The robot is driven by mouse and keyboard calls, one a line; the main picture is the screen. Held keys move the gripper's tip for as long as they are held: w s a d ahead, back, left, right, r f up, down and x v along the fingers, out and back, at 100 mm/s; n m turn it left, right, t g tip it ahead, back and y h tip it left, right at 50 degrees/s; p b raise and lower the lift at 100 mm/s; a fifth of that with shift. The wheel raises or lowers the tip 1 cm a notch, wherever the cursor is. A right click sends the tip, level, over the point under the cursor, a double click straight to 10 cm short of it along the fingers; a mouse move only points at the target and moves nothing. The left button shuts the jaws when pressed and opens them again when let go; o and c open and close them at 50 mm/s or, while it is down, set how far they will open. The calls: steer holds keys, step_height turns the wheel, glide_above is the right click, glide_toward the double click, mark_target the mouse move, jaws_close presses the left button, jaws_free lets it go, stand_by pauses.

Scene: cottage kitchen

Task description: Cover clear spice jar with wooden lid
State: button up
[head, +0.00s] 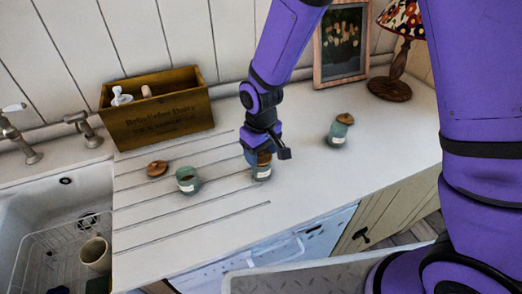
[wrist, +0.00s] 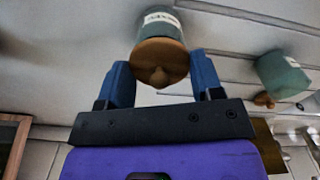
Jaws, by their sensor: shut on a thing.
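My gripper (head: 262,156) is over the middle greenish glass jar (head: 262,173), which stands upright on the counter with a pale label. In the wrist view its blue fingers (wrist: 163,82) are shut on a round wooden lid (wrist: 160,60) with a small knob. The lid is at the mouth of that jar (wrist: 160,25); I cannot tell whether it is fully seated.
A wooden box (head: 160,118) holding small items stands at the back left. A picture frame (head: 341,45) and a lamp (head: 393,75) stand at the back right. The sink (head: 30,200) is at the left, with a rack and a cup. The counter's front strip is clear.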

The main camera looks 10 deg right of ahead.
steer(key=shift+f, duration=0.45)
steer(key=o, duration=0.6)
steer(key=shift+r, duration=5.45)
